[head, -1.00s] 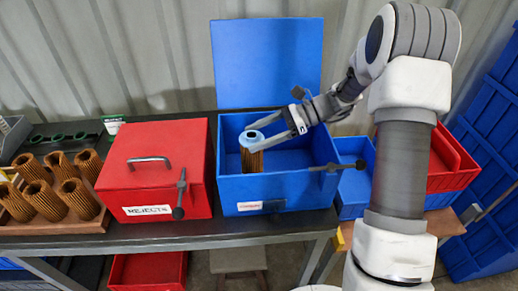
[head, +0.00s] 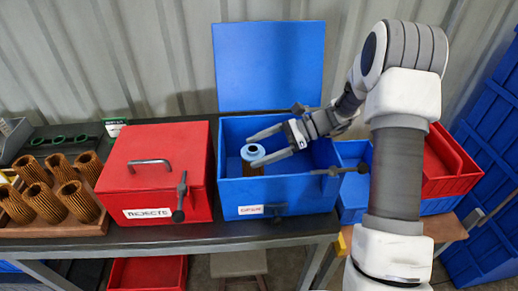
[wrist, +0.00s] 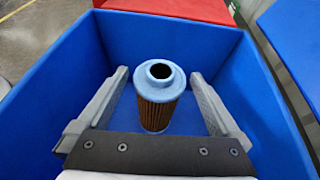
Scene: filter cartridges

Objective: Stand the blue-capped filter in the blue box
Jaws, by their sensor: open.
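The blue-capped filter (head: 253,154) stands upright inside the blue box (head: 262,187), toward its left side, with its lower part hidden by the front wall in the head view. In the wrist view the filter (wrist: 160,92) shows its light blue cap with a central hole and its brown pleated body, upright on the blue floor. My gripper (head: 252,150) is open inside the box, with one finger on each side of the filter. In the wrist view there is a visible gap between each finger (wrist: 160,78) and the filter.
The blue box's lid (head: 268,66) stands open at the back. A closed red box marked REJECTS (head: 150,190) is close on the left. Several brown filters (head: 48,203) stand in a wooden tray at the far left. Blue and red bins (head: 450,165) are to the right.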

